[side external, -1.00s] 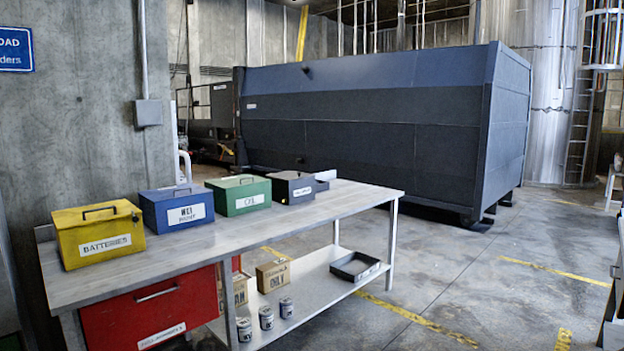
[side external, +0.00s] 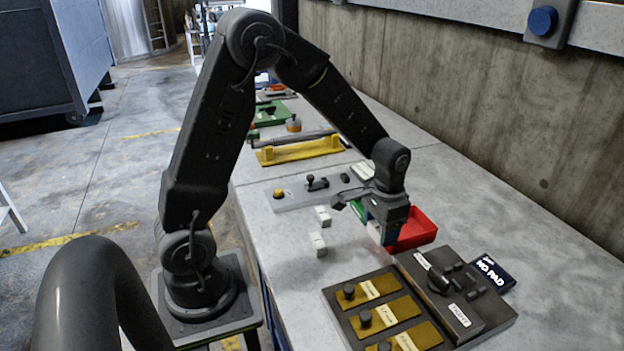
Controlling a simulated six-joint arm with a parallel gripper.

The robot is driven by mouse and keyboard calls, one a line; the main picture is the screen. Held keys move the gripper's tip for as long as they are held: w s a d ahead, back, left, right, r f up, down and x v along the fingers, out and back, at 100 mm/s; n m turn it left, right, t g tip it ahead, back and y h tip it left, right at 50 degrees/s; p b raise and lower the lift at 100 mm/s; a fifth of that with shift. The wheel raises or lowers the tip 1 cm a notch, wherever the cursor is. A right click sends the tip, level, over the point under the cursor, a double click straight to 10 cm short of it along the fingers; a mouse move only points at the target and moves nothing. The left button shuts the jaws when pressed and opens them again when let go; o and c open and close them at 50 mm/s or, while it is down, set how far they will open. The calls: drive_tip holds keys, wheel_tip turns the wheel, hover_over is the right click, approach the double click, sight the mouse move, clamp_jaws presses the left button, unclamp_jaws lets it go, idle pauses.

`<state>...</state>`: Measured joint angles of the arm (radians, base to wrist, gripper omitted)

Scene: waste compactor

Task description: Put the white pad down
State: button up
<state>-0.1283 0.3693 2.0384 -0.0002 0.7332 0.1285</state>
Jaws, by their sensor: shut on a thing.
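My gripper (side external: 372,222) points down over the grey bench, just left of a red tray. It is shut on a small white piece, the white pad (side external: 375,232), which shows only partly between the fingers. Blue and green parts beside it hide the rest of its shape. I cannot tell whether the pad touches the bench.
Two small white blocks (side external: 320,244) lie left of my gripper. The red tray (side external: 418,232) is close on its right. In front are a dark panel with gold plates (side external: 380,312), a dark box (side external: 455,290) and a dark blue pad (side external: 492,272).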

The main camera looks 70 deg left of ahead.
wheel_tip(320, 180, up, 13)
drive_tip(key=s+a, duration=0.4)
drive_tip(key=a, duration=1.3)
drive_tip(key=s+a, duration=0.3)
drive_tip(key=a, duration=1.3)
hover_over(337, 183)
wheel_tip(337, 183, down, 13)
drive_tip(key=shift+r, duration=0.1)
drive_tip(key=shift+f, duration=2)
drive_tip(key=shift+f, duration=0.1)
